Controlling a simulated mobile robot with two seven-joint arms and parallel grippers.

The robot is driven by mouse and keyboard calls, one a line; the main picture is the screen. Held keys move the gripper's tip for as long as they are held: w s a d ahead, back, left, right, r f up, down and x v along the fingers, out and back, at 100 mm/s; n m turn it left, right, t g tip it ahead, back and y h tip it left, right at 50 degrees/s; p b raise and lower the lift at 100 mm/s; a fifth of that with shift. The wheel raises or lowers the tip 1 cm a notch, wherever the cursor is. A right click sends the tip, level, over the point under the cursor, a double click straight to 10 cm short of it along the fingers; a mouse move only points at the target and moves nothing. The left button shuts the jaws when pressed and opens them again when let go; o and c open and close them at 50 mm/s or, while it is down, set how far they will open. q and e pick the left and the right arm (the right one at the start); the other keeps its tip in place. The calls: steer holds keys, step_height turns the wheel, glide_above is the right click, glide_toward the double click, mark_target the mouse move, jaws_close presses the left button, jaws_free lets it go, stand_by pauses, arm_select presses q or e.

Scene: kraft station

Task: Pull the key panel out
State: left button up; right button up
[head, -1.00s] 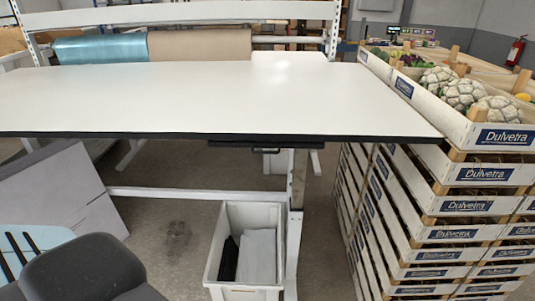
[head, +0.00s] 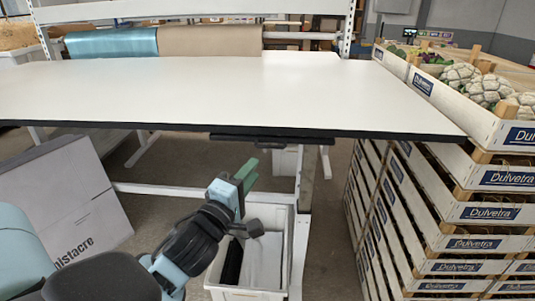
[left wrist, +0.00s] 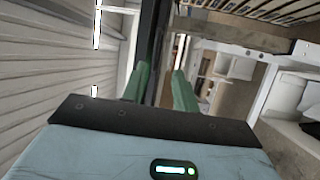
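The key panel (head: 272,139) appears to be the thin dark strip under the front edge of the white table, right of the middle. It looks flat against the table's underside, and its keys cannot be made out. My left gripper (head: 248,172), with green fingers, points up toward it from just below and in front, apparently apart from it. In the left wrist view the fingers (left wrist: 160,84) stand apart with nothing visibly clamped. A long dark bar (left wrist: 154,45), perhaps the table edge, runs beyond and between them. My right gripper is not in view.
The white table (head: 200,95) spans the scene, with a blue roll and a brown roll behind it. A white bin (head: 247,294) stands below my left gripper. Stacked vegetable crates (head: 465,213) stand close on the right. A large carton (head: 70,205) leans at left.

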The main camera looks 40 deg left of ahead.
arm_select(q)
steer(key=p+x, duration=0.1)
steer(key=x, duration=0.7)
steer(key=shift+r, duration=0.3)
steer(key=shift+s, duration=0.1)
jaws_close()
